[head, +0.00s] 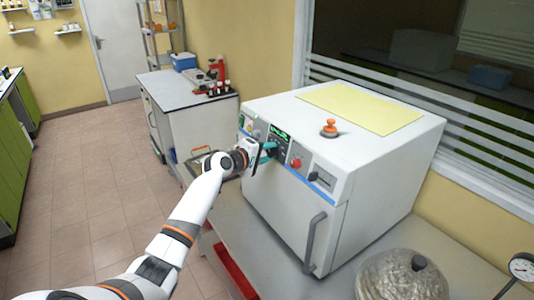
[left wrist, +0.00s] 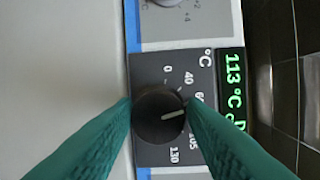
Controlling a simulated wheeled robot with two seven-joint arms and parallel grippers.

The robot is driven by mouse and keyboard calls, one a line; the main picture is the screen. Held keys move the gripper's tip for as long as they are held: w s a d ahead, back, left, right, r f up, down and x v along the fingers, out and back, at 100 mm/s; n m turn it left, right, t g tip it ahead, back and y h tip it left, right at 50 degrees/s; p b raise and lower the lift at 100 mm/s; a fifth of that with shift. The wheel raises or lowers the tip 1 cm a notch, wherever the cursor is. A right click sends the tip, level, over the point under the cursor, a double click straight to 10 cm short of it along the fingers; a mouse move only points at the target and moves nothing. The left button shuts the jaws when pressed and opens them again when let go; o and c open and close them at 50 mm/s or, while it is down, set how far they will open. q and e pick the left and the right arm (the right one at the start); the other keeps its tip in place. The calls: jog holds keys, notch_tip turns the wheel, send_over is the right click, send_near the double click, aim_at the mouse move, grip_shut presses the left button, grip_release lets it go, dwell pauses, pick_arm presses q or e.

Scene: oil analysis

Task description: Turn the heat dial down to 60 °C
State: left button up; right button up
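The heat dial (left wrist: 156,122) is a round black knob with a white pointer line, on a dark panel of the white oven (head: 395,165). In the left wrist view the pointer aims right and slightly up, between the partly hidden 60 mark and the 105 mark. The green display (left wrist: 235,90) beside it reads 113 °C. My left gripper (left wrist: 160,103) has its teal fingers on both sides of the dial, apparently touching it. In the head view the left gripper (head: 268,151) is at the oven's front panel and mostly hides the dial. My right gripper is in neither view.
A red button (head: 296,163) and a black knob (head: 313,176) sit right of the gripper on the panel. The oven's handle (head: 315,243) is below. An orange-handled object (head: 329,127) stands on top. A metal vessel (head: 402,277) stands at the front right.

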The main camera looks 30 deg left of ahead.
pick_arm(q)
jog(key=o, duration=0.3)
jog(key=shift+s+a, duration=0.1)
jog(key=shift+s, duration=0.25)
jog(key=b+v, duration=0.3)
jog(key=v, duration=0.8)
jog(key=shift+b, duration=0.3)
jog(key=shift+s+r, duration=0.1)
jog(key=shift+s, duration=0.05)
